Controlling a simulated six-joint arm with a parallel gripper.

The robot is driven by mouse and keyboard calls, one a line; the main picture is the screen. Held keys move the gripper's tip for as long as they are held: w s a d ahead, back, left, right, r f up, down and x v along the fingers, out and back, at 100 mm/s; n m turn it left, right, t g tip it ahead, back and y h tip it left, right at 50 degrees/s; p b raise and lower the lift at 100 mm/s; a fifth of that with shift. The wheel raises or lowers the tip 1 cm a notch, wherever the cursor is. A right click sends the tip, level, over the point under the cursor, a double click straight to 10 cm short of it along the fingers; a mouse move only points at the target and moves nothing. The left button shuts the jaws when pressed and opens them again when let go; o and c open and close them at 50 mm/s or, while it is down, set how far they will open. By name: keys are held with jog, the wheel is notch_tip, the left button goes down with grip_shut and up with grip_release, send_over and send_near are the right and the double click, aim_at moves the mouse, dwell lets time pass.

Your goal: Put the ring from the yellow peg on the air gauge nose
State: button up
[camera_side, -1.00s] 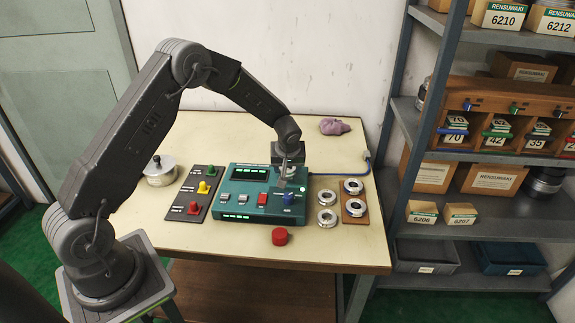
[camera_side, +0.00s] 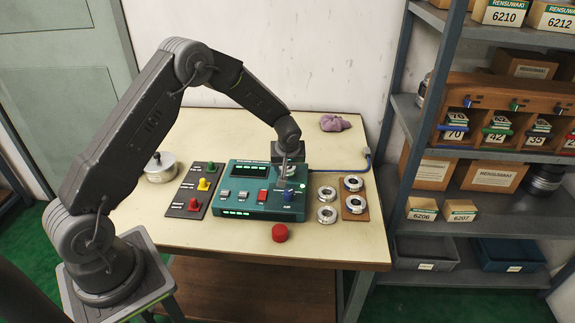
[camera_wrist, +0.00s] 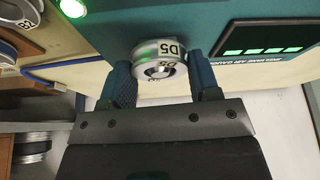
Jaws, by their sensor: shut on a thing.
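My gripper (camera_wrist: 163,85) is shut on a silver ring marked D5 (camera_wrist: 145,50), with a finger on each side of it. In the side view my gripper (camera_side: 287,168) is over the back right of the green air gauge (camera_side: 233,213). The ring is close against the gauge body in the wrist view. A round part shows inside the ring's bore; I cannot tell whether it is the nose or how far the ring is around it. The yellow peg (camera_side: 204,184) stands on the dark board without a visible ring.
Green (camera_side: 210,168) and red (camera_side: 193,204) pegs flank the yellow one. Several silver rings lie right of the gauge, some on a brown board (camera_side: 355,214). A red round thing (camera_side: 280,233) is in front. A lidded pot (camera_side: 159,168) and a purple cloth (camera_side: 334,123) stand farther off.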

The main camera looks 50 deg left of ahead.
jog(key=o, duration=1.1)
jog(key=shift+r, duration=3.75)
